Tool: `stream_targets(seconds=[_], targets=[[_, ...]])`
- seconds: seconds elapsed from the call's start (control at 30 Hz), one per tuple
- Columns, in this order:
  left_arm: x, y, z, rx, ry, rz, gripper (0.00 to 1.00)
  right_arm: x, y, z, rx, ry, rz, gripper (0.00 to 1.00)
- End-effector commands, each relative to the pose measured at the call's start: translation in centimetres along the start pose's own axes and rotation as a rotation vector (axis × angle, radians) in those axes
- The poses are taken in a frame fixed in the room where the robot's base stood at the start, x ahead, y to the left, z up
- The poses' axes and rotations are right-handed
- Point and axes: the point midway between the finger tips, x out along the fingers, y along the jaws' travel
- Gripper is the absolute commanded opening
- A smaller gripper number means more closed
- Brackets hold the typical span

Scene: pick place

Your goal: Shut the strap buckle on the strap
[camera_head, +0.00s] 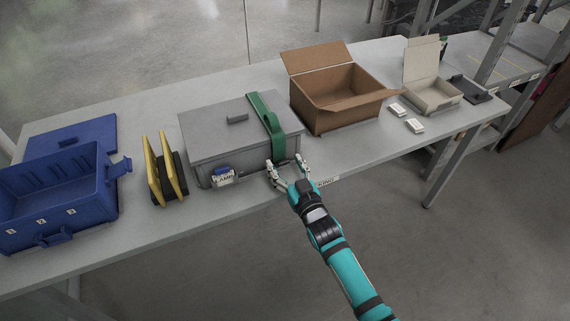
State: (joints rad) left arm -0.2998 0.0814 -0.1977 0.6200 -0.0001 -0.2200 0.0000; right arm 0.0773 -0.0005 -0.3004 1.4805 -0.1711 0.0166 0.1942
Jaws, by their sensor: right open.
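A green strap (266,117) runs over the lid of a closed grey box (205,145) near its right end and hangs down its front. The strap buckle is too small to make out; the strap's lower front end is by my right gripper. My right gripper (288,167) is open at the table's front edge, just in front of the box's right corner, its fingers spread on either side of the strap's low end. I cannot tell whether it touches the strap. My left gripper is not in view.
Left of the box stand yellow and black panels (165,170) and an open blue crate (60,200) with a blue lid (75,140) behind. To the right are an open cardboard box (335,100), small white boxes (414,125) and a beige open box (433,92).

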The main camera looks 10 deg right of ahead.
Motion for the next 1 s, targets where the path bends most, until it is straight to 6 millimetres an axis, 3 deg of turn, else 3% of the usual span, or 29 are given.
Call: stream_targets(seconds=[0.37, 0.8, 1.0], targets=[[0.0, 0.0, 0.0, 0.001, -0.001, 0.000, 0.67, 0.7, 0.0, 0.0, 0.000, 0.000, 0.000, 0.65], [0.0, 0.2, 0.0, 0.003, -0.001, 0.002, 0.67, 0.7, 0.0, 0.0, -0.001, 0.000, 0.000, 0.08], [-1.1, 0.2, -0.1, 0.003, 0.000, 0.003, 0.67, 0.8, 0.0, -0.5, -0.001, -0.021, 0.000, 0.07]])
